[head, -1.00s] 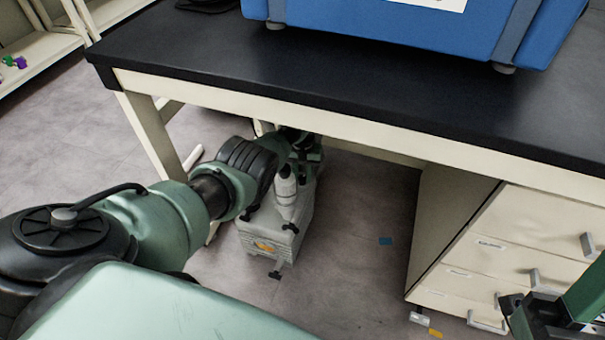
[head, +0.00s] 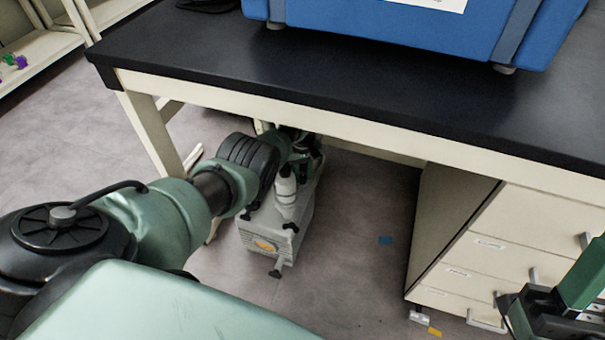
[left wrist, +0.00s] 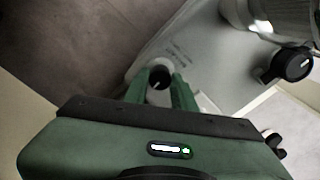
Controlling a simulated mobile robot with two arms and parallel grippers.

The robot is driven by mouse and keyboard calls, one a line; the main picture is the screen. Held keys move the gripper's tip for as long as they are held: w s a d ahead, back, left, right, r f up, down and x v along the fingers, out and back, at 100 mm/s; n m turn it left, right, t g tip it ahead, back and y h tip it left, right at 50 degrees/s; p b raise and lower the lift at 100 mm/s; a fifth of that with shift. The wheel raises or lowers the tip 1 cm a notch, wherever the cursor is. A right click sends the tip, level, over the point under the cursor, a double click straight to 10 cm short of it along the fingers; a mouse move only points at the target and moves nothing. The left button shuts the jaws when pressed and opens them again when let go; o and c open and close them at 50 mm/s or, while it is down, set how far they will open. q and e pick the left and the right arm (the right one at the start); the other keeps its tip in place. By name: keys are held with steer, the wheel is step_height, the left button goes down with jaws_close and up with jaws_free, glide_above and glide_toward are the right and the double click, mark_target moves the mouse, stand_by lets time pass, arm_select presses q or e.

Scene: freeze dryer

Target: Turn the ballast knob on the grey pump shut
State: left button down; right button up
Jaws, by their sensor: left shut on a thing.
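The grey pump (head: 268,238) stands on the floor under the bench, with a pale cylinder (head: 286,198) on its top. My left arm reaches down under the bench edge to the pump's far end. My left gripper (left wrist: 159,88) is shut on a small dark knob (left wrist: 158,76) with a pale round collar, on top of the pump (left wrist: 190,45). I take this for the ballast knob; its pointer or marks cannot be read. In the head view the fingertips and knob are hidden by my arm and the bench. My right gripper (head: 535,312) is at the lower right; its jaws are unclear.
The black bench top (head: 330,85) overhangs the pump, with a blue machine (head: 400,25) on it. A drawer cabinet (head: 480,250) stands right of the pump. A second black knob (left wrist: 291,64) is right of my left gripper. Floor between pump and cabinet is mostly clear.

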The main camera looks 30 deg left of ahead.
arm_select(q)
steer(key=c, duration=1.1)
jaws_free()
steer(key=shift+c, duration=0.2)
